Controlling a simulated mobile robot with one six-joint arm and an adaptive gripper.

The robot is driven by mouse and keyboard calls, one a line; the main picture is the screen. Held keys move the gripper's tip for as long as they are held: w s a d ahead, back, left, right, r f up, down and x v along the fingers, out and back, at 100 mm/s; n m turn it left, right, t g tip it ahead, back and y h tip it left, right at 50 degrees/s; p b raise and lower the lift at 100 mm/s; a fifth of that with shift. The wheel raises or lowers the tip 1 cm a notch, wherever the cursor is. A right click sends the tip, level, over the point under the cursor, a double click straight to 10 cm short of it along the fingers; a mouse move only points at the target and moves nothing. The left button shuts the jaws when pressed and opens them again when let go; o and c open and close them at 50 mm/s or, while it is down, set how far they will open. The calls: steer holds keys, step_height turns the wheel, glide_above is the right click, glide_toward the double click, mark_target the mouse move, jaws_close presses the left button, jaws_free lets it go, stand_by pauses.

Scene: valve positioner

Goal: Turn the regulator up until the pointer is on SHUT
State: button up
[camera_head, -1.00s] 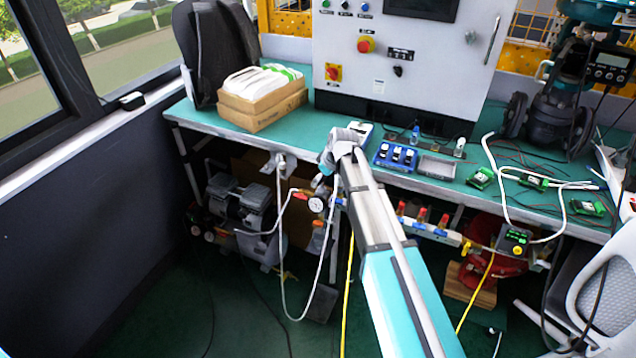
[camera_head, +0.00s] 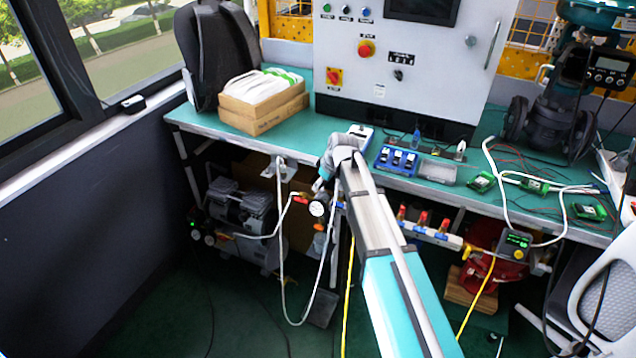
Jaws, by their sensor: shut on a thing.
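The air regulator with its round white gauge (camera_head: 318,208) is under the front edge of the bench, left of my arm. My gripper (camera_head: 320,185) is just above the gauge, at the top of the regulator, and is shut on the regulator's knob. My wrist and fingers largely hide the knob. I cannot make out the pointer or the SHUT mark at this size.
The green bench top (camera_head: 300,128) runs just above my gripper. A white hose (camera_head: 281,240) loops below the regulator. A compressor (camera_head: 240,215) is under the bench at left. Red-handled valves (camera_head: 422,219) are on a manifold to the right of my arm.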

steer(key=shift+w+d+m, duration=0.15)
steer(key=shift+m, duration=0.25)
steer(key=shift+w+m+t, duration=0.1)
steer(key=shift+m+t, duration=0.4)
steer(key=shift+m, duration=0.2)
steer(key=o, duration=1.1)
steer(key=shift+f, duration=0.1)
steer(key=shift+c, duration=0.2)
